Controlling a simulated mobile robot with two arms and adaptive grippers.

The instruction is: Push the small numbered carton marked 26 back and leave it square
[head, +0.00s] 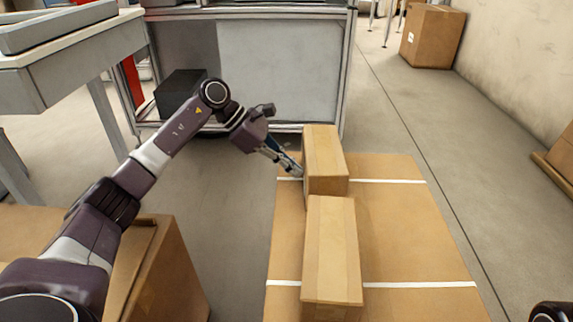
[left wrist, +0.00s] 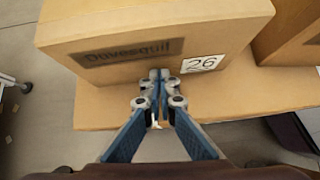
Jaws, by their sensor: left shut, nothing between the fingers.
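The carton marked 26 (left wrist: 160,55) fills the upper part of the left wrist view, with its white 26 label and dark printed name facing my gripper. In the head view it is the farther small brown carton (head: 326,152), on a wide cardboard surface (head: 405,225) near a white line. My left gripper (head: 297,171) is shut and empty at this carton's left side. In the left wrist view its fingertips (left wrist: 159,75) are at the lower part of the labelled face; I cannot tell whether they touch. My right gripper is out of view.
A second small carton (head: 332,250) stands just nearer on the same surface, and its side shows in the left wrist view (left wrist: 290,32). A large carton (head: 165,275) stands at lower left. A metal-framed cabinet (head: 285,62) stands beyond. The surface right of the cartons is clear.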

